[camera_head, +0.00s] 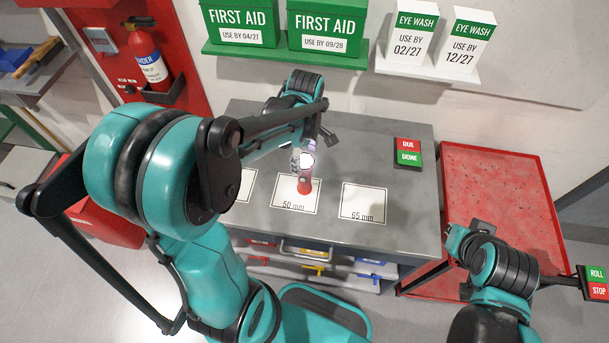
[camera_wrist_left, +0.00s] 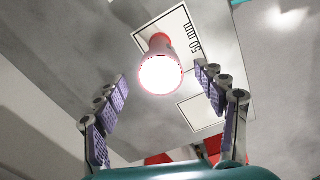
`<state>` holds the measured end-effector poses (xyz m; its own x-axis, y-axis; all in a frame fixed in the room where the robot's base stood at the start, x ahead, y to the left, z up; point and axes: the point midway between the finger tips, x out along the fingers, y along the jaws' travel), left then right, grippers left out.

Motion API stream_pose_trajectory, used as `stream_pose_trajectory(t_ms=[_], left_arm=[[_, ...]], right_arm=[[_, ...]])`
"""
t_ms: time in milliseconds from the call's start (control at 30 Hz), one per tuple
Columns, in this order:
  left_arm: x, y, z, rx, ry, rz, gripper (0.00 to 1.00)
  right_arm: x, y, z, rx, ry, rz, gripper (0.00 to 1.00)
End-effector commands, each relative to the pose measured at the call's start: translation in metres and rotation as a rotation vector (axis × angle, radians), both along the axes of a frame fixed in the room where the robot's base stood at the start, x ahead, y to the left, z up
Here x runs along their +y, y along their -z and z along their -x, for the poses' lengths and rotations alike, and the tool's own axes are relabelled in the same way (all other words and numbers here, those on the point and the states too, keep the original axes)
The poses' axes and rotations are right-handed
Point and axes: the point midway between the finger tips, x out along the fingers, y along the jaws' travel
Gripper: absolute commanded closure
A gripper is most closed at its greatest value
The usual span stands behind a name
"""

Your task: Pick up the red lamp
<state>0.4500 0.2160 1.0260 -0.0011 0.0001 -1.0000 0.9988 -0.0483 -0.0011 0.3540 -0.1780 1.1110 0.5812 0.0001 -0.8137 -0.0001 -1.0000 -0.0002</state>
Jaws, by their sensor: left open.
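The red lamp (camera_head: 305,186) stands on the white card marked 50 mm (camera_head: 284,201) on the grey bench, with its lit head bright at the top. In the left wrist view the lamp (camera_wrist_left: 160,70) shows its glowing face towards the camera. My left gripper (camera_head: 312,147) is open just above and behind the lamp. In the left wrist view its two fingers (camera_wrist_left: 161,78) are spread with the lamp appearing between them; I see no contact. Part of my left arm covers the bench's left side.
A card marked 65 mm (camera_head: 363,203) lies to the right, and a DUE/DONE sign (camera_head: 408,152) farther right. A red table (camera_head: 500,185) stands beside the bench (camera_head: 395,232). Green first-aid boxes (camera_head: 328,24) and white eye-wash boxes (camera_head: 466,42) sit on wall shelves behind.

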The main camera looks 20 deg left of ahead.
Motion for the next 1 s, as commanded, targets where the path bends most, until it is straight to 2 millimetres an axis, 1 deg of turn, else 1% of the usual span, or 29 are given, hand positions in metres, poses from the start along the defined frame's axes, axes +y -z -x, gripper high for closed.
stream_pose_trajectory(t_ms=[33, 133, 233, 400, 433, 467, 500, 567, 600, 667, 700, 1000], left_arm=[[0.0, 0.011, 0.0, 0.0, 0.001, 0.0, 0.29], [0.0, 0.02, 0.0, 0.0, 0.0, 0.0, 0.29], [0.0, 0.023, 0.0, -0.001, 0.0, 0.0, 0.29], [0.0, 0.022, 0.0, -0.001, 0.001, 0.0, 0.29], [0.0, 0.022, 0.0, -0.001, 0.001, 0.0, 0.35], [0.0, 0.022, 0.0, -0.001, 0.001, 0.0, 0.43], [0.0, 0.022, 0.0, -0.001, 0.001, 0.0, 0.53], [0.0, 0.022, 0.0, -0.001, 0.001, 0.0, 0.69], [0.0, 0.022, 0.0, -0.001, 0.001, 0.0, 0.79], [0.0, 0.022, 0.0, -0.001, 0.001, 0.0, 0.95], [0.0, 0.022, 0.0, -0.001, 0.001, 0.0, 1.0], [0.0, 0.019, 0.0, -0.001, 0.001, 0.0, 1.0]], right_arm=[[0.0, 0.005, 0.0, 0.0, 0.0, 0.0, 1.0], [0.0, 0.008, 0.0, 0.0, 0.0, 0.0, 1.0], [0.0, 0.008, 0.0, 0.0, 0.0, 0.0, 1.0], [0.0, 0.007, 0.0, 0.0, 0.0, 0.0, 1.0], [0.0, 0.007, 0.0, 0.0, 0.0, 0.0, 1.0], [0.0, 0.007, 0.0, 0.0, 0.0, 0.0, 1.0], [0.0, 0.007, 0.0, 0.0, 0.0, 0.0, 1.0], [0.0, 0.007, 0.0, 0.0, 0.0, 0.0, 1.0], [0.0, 0.007, 0.0, 0.0, 0.0, 0.0, 1.0], [0.0, 0.007, 0.0, 0.0, 0.0, 0.0, 1.0], [0.0, 0.007, 0.0, 0.0, 0.0, 0.0, 1.0], [0.0, 0.006, 0.0, 0.0, 0.0, 0.0, 1.0]])
